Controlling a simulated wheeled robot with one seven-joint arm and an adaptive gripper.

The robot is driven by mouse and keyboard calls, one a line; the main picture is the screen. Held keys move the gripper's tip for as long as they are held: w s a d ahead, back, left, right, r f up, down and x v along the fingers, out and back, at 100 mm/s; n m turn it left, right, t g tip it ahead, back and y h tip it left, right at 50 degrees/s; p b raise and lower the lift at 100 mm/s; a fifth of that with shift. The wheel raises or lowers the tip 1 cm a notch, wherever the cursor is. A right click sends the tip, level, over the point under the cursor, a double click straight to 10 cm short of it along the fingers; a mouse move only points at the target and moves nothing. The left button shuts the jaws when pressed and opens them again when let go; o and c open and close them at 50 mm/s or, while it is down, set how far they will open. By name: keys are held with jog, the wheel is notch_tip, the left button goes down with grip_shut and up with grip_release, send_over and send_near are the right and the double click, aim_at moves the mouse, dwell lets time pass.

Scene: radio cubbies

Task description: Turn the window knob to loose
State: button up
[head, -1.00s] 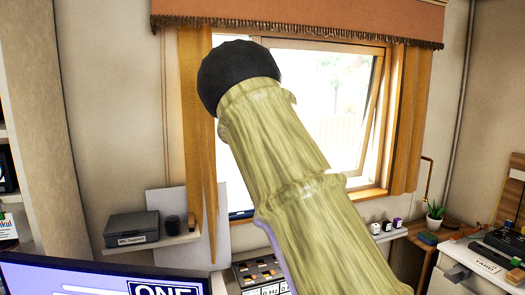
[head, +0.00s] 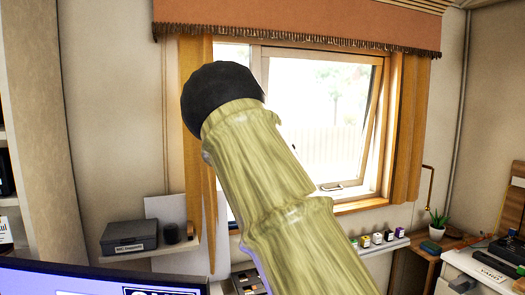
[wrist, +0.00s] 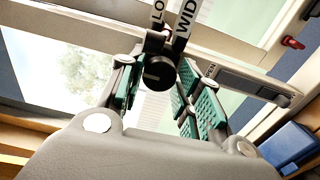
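The window knob (wrist: 160,72) is round and black with a pale line on its face, seen in the wrist view on the window frame. My gripper (wrist: 163,80) is open, with green-padded fingers to the left and right of the knob. I cannot tell whether a pad touches it. In the head view my arm covers part of the window (head: 318,120), and the gripper and knob cannot be made out.
In the wrist view a grey bar handle (wrist: 255,85) lies right of the knob, with a blue box (wrist: 287,143) at lower right. In the head view a shelf holds a dark box (head: 130,235) at left. Small pots (head: 378,238) and a plant (head: 438,218) stand at right.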

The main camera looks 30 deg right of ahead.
jog(key=shift+o, duration=1.2)
jog(key=v, duration=1.2)
jog(key=shift+s+d+f, duration=0.1)
